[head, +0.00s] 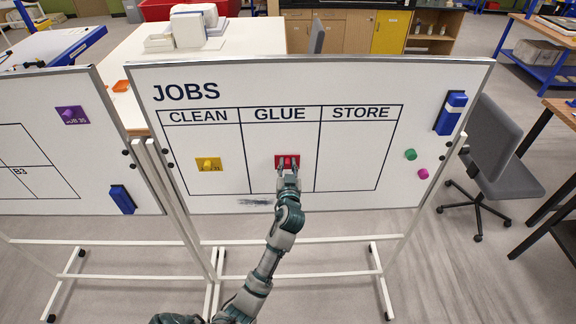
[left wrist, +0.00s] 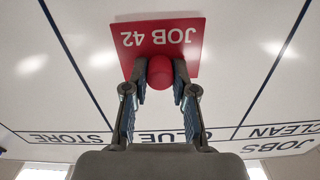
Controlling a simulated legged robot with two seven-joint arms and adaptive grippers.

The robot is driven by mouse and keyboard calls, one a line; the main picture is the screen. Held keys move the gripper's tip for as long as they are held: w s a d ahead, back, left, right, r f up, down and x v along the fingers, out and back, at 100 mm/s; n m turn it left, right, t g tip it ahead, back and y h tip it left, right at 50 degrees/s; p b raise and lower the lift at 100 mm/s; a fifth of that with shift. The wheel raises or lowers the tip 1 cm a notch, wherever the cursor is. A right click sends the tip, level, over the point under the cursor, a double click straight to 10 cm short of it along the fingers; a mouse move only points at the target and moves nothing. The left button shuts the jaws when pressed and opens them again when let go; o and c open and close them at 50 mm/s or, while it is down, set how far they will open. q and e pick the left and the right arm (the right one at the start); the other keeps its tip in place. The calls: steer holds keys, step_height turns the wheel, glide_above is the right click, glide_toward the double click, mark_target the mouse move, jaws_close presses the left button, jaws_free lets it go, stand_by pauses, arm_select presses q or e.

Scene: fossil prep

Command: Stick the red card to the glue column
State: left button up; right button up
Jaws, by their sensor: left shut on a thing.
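The red card (head: 280,160) is at the board, in the lower middle of the GLUE column (head: 287,134). In the left wrist view the red card (left wrist: 184,36) reads JOB 42 and has a round red knob (left wrist: 160,72). My left gripper (head: 287,167) is shut on that knob, with one finger on each side; it also shows in the left wrist view (left wrist: 160,90). The card lies flat or nearly flat against the white board (head: 430,80); I cannot tell whether it touches. My right gripper is not in view.
A yellow card (head: 208,164) is in the CLEAN column. Green (head: 410,154) and pink (head: 423,173) magnets and a blue eraser (head: 451,113) are on the board's right side. A second board (head: 60,150) with a purple card (head: 73,115) stands at left.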

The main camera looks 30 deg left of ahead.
arm_select(q)
steer(key=shift+a+f, duration=0.1)
steer(key=shift+a, duration=0.45)
steer(key=o, duration=0.9)
steer(key=shift+d, duration=0.35)
steer(key=shift+s+d, duration=0.15)
steer(key=shift+s, duration=0.05)
steer(key=v, duration=0.6)
steer(key=shift+s, duration=0.25)
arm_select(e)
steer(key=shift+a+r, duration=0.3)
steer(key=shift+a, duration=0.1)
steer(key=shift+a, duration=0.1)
